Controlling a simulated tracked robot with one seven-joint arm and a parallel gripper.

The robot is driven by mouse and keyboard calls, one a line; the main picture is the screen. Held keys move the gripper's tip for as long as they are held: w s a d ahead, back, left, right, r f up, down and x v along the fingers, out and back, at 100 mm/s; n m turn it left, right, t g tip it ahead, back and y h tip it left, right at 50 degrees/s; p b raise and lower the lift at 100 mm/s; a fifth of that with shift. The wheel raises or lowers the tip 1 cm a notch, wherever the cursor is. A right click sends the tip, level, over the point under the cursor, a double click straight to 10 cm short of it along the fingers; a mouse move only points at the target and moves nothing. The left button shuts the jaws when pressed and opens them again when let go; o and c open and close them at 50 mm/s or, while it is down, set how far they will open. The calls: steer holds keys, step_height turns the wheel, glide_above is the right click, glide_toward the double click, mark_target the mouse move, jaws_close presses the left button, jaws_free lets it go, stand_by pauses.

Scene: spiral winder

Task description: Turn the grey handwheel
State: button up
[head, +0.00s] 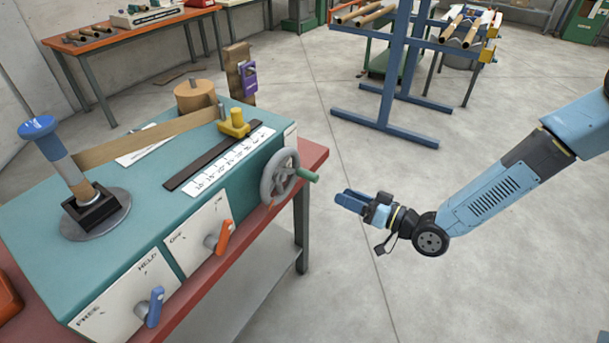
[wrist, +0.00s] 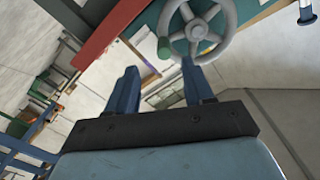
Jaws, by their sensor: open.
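The grey handwheel (head: 280,177) is on the right end of the teal winder's front face, with a green handle (head: 307,175) sticking out at its right. In the wrist view the handwheel (wrist: 196,30) is at the top, ahead of the fingers, and its green handle (wrist: 163,48) is at the wheel's lower left. My gripper (head: 345,201) is open and empty, to the right of the wheel and apart from it. In the wrist view the blue fingers (wrist: 158,88) stand apart, and the green handle appears beyond the gap between them.
The teal winder (head: 160,180) stands on a red bench (head: 312,156). An orange lever (head: 225,236) and a blue lever (head: 154,306) stick out of its front, left of the wheel. A blue rack (head: 398,80) stands behind my arm. The floor around my gripper is clear.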

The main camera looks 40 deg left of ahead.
mark_target(305, 175)
steer(key=shift+n, duration=0.8)
steer(key=a, duration=0.4)
steer(key=s+a, duration=0.1)
steer(key=a, duration=0.4)
steer(key=a+r, duration=0.1)
steer(key=a, duration=0.3)
steer(key=shift+s+a, duration=0.25)
steer(key=shift+a, duration=0.15)
steer(key=shift+c, duration=0.2)
steer(key=c, duration=0.6)
steer(key=shift+w, duration=0.1)
jaws_close()
steer(key=shift+d+f, duration=0.1)
